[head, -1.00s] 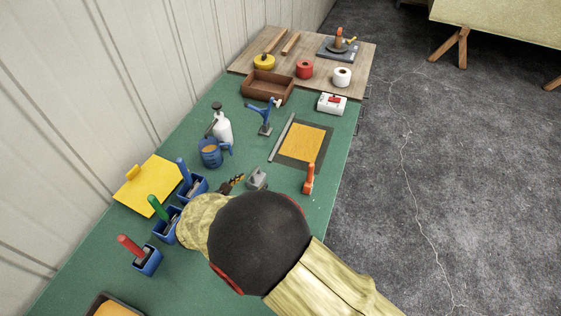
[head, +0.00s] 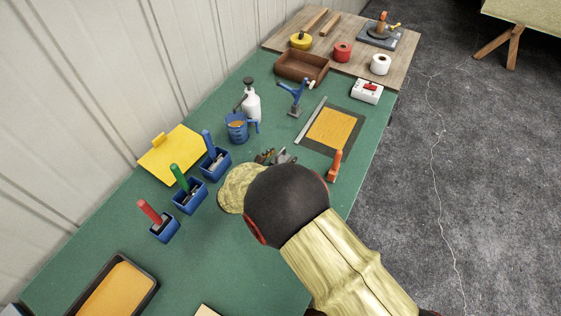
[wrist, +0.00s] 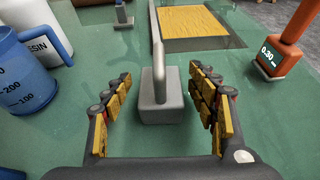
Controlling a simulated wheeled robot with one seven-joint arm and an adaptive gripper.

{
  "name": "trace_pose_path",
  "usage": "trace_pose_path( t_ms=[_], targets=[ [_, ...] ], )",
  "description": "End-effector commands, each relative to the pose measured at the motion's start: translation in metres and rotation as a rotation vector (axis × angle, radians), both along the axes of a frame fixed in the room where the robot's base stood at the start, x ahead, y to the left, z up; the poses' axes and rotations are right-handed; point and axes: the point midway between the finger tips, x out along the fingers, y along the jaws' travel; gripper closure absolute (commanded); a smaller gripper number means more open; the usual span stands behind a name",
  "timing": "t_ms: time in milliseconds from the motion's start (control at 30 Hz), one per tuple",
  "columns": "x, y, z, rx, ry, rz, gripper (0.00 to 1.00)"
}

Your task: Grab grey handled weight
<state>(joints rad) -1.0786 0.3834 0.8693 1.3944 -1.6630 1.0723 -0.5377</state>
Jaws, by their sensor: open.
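The grey handled weight (wrist: 160,103) stands upright on the green table in the wrist view, a grey block with a handle rising from its top. My gripper (wrist: 164,98) is open, with its yellow-padded fingers on either side of the weight and a gap showing on both sides. In the head view my gripper (head: 272,157) is seen from behind, with the weight (head: 285,157) at its fingers and partly hidden by my arm.
A blue resin jug (wrist: 22,75) stands left of my gripper. An orange-handled tool (wrist: 285,45) reading 0.30 stands to the right. An orange panel (wrist: 200,22) and a metal bar (wrist: 154,25) lie beyond. Blue boxes (head: 190,195) with coloured handles stand at left.

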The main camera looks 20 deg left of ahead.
Motion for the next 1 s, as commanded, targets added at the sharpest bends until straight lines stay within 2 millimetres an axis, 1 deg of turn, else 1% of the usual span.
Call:
trace_pose_path(
  t_ms=[167,1000],
  targets=[
    [-0.0002,0.0003,0.001,0.001,0.0,0.0,0.43],
    [-0.0004,0.0002,0.0009,0.001,0.0,0.0,0.9]
  ],
)
